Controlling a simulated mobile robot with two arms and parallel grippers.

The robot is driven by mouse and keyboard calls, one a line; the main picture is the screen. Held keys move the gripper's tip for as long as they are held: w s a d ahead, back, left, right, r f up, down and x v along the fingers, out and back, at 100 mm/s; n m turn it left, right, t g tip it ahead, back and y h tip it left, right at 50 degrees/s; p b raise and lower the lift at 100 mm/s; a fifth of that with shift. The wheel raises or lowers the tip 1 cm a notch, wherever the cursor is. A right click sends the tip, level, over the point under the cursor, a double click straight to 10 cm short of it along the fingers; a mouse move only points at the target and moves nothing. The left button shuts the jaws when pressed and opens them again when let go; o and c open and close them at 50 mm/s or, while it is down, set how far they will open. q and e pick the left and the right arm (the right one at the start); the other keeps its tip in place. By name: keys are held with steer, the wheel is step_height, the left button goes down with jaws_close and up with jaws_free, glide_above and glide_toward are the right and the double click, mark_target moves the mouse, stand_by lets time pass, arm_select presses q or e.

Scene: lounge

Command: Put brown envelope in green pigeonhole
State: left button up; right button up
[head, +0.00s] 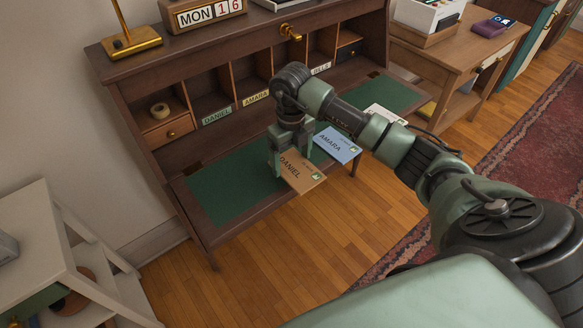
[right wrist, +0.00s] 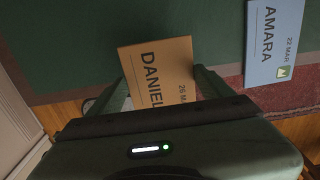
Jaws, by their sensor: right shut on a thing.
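The brown envelope (head: 306,175), printed DANIEL, lies at the front edge of the desk's green writing surface and sticks out over it. My right gripper (head: 288,165) is shut on it, fingers pointing down. In the right wrist view the brown envelope (right wrist: 160,72) sits between the two fingers (right wrist: 168,85). The pigeonhole with the green DANIEL label (head: 217,115) is at the back of the desk, behind and left of the gripper, and looks empty. My left gripper is not in view.
A blue AMARA envelope (head: 337,145) and a white envelope (head: 385,113) lie to the right on the desk. The AMARA pigeonhole label (head: 256,98) is right of the green one. A tape roll (head: 160,110) sits on a small drawer at left. The left green surface (head: 225,185) is clear.

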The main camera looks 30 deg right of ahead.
mark_target(291, 164)
step_height(291, 164, down, 4)
steer(key=shift+f, duration=0.2)
steer(key=shift+f, duration=0.1)
steer(key=o, duration=1.3)
steer(key=shift+r, duration=0.2)
step_height(291, 164, up, 12)
steer(key=shift+f+b, duration=0.1)
steer(key=shift+b, duration=0.5)
